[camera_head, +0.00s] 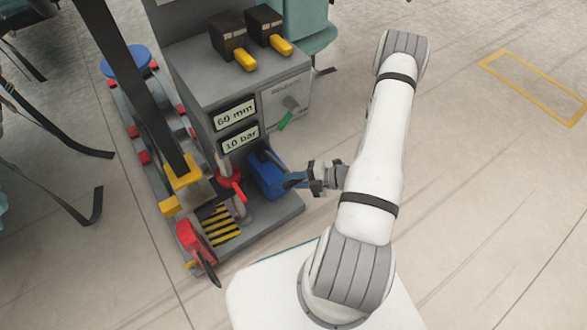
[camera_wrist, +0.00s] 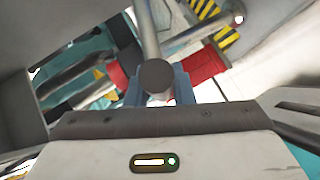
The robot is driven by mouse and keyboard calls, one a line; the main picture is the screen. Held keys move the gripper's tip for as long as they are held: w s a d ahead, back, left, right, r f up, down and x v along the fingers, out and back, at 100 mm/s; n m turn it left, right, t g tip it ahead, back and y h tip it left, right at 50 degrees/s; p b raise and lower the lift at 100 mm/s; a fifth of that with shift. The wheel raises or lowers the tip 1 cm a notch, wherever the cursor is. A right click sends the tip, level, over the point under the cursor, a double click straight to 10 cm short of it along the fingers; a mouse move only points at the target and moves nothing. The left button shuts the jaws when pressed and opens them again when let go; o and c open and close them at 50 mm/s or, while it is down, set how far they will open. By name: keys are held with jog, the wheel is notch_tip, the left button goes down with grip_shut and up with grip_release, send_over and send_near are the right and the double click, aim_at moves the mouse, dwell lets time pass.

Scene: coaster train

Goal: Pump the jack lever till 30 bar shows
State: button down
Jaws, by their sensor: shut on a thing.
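The pressure display (camera_head: 240,139) on the grey cabinet reads 10 bar in the head view. In the wrist view a grey rod, which I take for the jack lever (camera_wrist: 149,35), ends in a dark round tip between the blue fingers of my gripper (camera_wrist: 159,92). My gripper (camera_head: 293,180) is shut on this lever, beside the blue block (camera_head: 264,174) at the cabinet's foot. The head view does not clearly show the lever at the fingers. A red part (camera_head: 230,183) on an upright grey rod stands left of the blue block.
A second display (camera_head: 234,114) above reads 60 mm. A track with red parts (camera_head: 138,130) and a dark post stand left. The floor at right is clear.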

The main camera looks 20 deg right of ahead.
jog(key=shift+s+d+f, duration=0.2)
jog(key=shift+d+f, duration=0.05)
jog(key=shift+f, duration=0.45)
jog(key=c, duration=1.2)
grip_release()
jog(key=shift+r, duration=0.1)
jog(key=shift+s+d+r, duration=0.1)
jog(key=shift+d, duration=0.05)
jog(key=p+v, duration=0.2)
jog(key=v, duration=0.5)
jog(key=shift+p, duration=0.35)
